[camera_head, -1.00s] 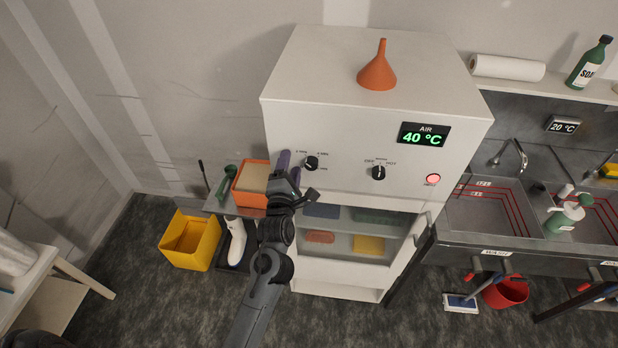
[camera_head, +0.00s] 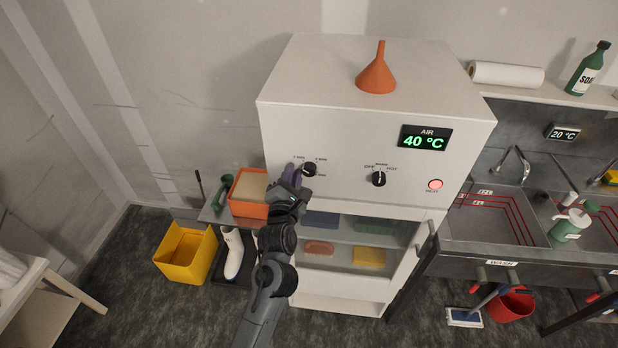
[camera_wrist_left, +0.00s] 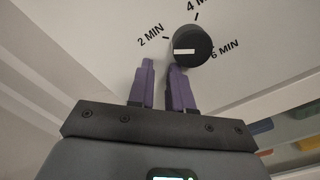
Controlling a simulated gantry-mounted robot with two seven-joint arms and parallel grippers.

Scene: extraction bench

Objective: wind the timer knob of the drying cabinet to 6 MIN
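The drying cabinet (camera_head: 330,130) is a white box with a dark timer knob (camera_head: 309,170) at the left of its front panel. In the left wrist view the knob (camera_wrist_left: 190,45) is round and black with a white bar. Labels 2 MIN, 4 MIN and 6 MIN surround it. The bar lies toward the left, on the 2 MIN side; its exact reading is unclear. My left gripper (camera_head: 295,176) is at the panel just left of the knob. Its purple fingers (camera_wrist_left: 161,80) are apart with nothing between them; the knob is beyond the right finger's tip. Contact is unclear. My right gripper is out of view.
A mode knob (camera_head: 379,179) and a lit HEAT lamp (camera_head: 435,185) are farther right on the panel. An orange funnel (camera_head: 376,75) stands on top. Below are shelves with coloured items. An orange box (camera_head: 249,208) is left of my gripper.

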